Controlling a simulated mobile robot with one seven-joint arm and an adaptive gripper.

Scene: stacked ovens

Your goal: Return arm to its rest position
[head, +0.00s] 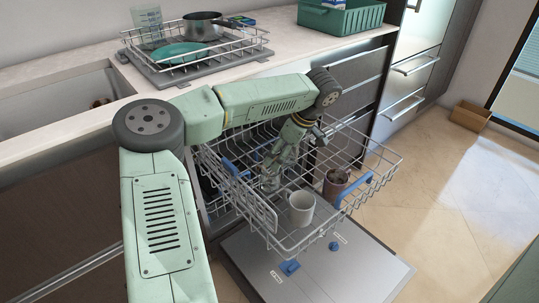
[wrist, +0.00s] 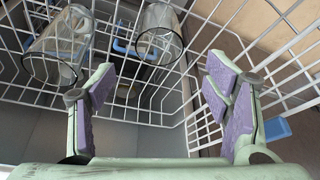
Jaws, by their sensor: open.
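My arm reaches over the pulled-out upper dishwasher rack (head: 375,165), its links bent at the elbow. My gripper (head: 270,180) points down at the rack, left of a light grey mug (head: 300,208). In the wrist view my gripper (wrist: 160,90) has its two purple-padded fingers wide apart, with nothing between them. The wrist view shows two clear glass-like vessels, one at upper left (wrist: 52,52) and one at upper middle (wrist: 160,35), both beyond the fingers. The gripper's exact height over the rack wires is hard to tell.
A dark reddish cup (head: 336,186) stands in the rack's right part. The open dishwasher door (head: 345,268) lies below. On the counter are a dish rack (head: 250,48) with a pot (head: 202,26) and a green crate (head: 342,18).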

